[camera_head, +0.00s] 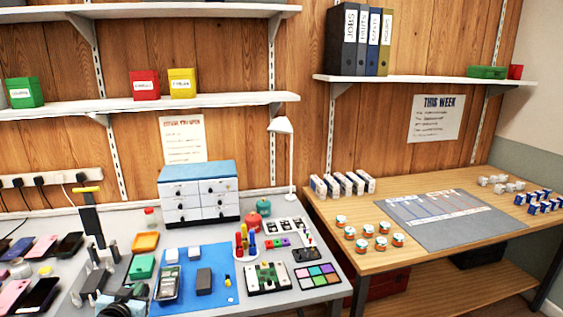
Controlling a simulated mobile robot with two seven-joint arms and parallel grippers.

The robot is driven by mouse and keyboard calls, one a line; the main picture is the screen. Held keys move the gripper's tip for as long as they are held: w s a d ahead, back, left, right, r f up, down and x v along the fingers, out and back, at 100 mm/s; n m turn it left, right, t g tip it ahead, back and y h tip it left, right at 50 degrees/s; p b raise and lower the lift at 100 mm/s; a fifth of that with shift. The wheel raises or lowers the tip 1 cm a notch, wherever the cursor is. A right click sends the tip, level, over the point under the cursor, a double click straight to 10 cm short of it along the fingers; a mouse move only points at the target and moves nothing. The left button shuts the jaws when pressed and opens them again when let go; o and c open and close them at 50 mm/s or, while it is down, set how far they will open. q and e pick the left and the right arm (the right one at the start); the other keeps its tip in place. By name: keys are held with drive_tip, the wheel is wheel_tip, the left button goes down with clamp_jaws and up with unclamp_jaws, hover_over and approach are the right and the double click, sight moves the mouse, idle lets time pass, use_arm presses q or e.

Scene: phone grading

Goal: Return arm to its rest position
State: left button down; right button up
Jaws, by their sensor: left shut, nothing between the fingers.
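My left gripper (100,258) shows at the lower left, low over the grey workbench (60,225), with dark parts of my arm below it at the bottom edge. Its grey fingers are shut and I see nothing held in them. It is in front of a black upright tool with a yellow top bar (88,190); I cannot tell whether they touch. My right gripper is not in view.
Several phones (38,296) lie left of the gripper. Right of it are an orange tray (145,242), a green box (141,267) and a blue mat (217,262). A drawer cabinet (200,193) stands behind. A wooden table (400,262) with a grey mat stands at right.

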use_arm(q)
drive_tip(key=s+d+f+m+g+h, duration=0.1)
drive_tip(key=s+d+f, duration=0.6)
drive_tip(key=s, duration=0.4)
drive_tip(key=s+d+f+m+g+h, duration=0.15)
drive_tip(key=s+d+f, duration=0.25)
drive_tip(key=s+f, duration=0.65)
drive_tip(key=s+d+f+g, duration=0.1)
drive_tip(key=s+d, duration=0.3)
drive_tip(key=s, duration=0.8)
drive_tip(key=s+d+f+n+g+h, duration=0.1)
drive_tip(key=s+d+g, duration=0.1)
drive_tip(key=s, duration=1)
drive_tip(key=shift+d, duration=0.85)
drive_tip(key=shift+f+n, duration=0.1)
drive_tip(key=shift+n, duration=0.15)
